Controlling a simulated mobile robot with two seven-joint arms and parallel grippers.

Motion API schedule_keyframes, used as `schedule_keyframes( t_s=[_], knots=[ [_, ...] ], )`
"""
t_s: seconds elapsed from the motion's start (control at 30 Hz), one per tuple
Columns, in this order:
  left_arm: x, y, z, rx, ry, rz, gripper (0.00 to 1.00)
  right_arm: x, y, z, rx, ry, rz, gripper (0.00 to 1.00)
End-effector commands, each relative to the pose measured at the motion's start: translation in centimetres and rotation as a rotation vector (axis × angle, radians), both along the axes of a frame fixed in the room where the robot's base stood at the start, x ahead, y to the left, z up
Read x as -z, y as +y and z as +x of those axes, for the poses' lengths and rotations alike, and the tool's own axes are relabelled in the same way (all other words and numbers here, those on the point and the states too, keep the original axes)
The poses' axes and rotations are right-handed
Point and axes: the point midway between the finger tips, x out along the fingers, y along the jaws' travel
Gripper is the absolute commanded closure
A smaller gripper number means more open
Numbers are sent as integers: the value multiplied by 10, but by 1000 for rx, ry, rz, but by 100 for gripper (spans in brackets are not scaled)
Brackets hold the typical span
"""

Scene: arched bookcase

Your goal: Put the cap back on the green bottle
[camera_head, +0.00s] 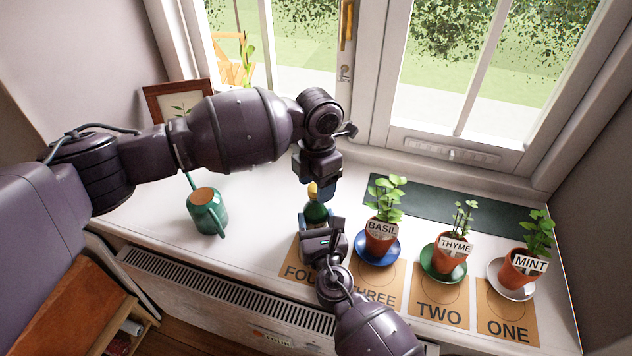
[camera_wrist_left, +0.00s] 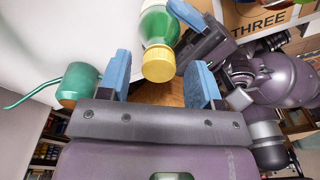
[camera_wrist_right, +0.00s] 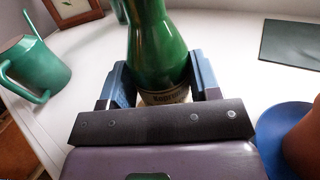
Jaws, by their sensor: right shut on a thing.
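The green bottle (camera_head: 316,211) stands upright on the white sill. Its yellow cap (camera_head: 312,189) is at the top of its neck; in the left wrist view the cap (camera_wrist_left: 157,63) looks in line with the neck, but I cannot tell how firmly it sits. My left gripper (camera_head: 315,191) is above, pointing down, open, with its blue fingers apart on either side of the cap. My right gripper (camera_head: 320,224) is shut on the bottle's body, seen between its fingers in the right wrist view (camera_wrist_right: 163,55). The right gripper hides the bottle's lower part.
A green watering can (camera_head: 207,213) stands left. Right of the bottle are potted basil (camera_head: 381,236), thyme (camera_head: 450,251) and mint (camera_head: 520,268) on saucers, by numbered cards (camera_head: 439,310). A dark green mat (camera_head: 440,212) lies behind them. The window (camera_head: 450,140) closes off the back.

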Motion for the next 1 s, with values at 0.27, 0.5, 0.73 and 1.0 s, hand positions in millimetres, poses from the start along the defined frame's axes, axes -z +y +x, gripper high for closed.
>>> schedule_keyframes(
  t_s=[0.27,0.5,0.73,1.0],
  knots=[
    [-1,0,1,-2,-1,1,42,0,0,0,0,0,0,100],
    [-22,0,2,-3,-1,1,42,0,0,0,0,0,0,100],
    [-44,0,3,-2,-1,1,42,0,0,0,0,0,0,100],
    [-44,0,3,-3,1,1,46,0,0,0,0,0,0,100]
  ],
)
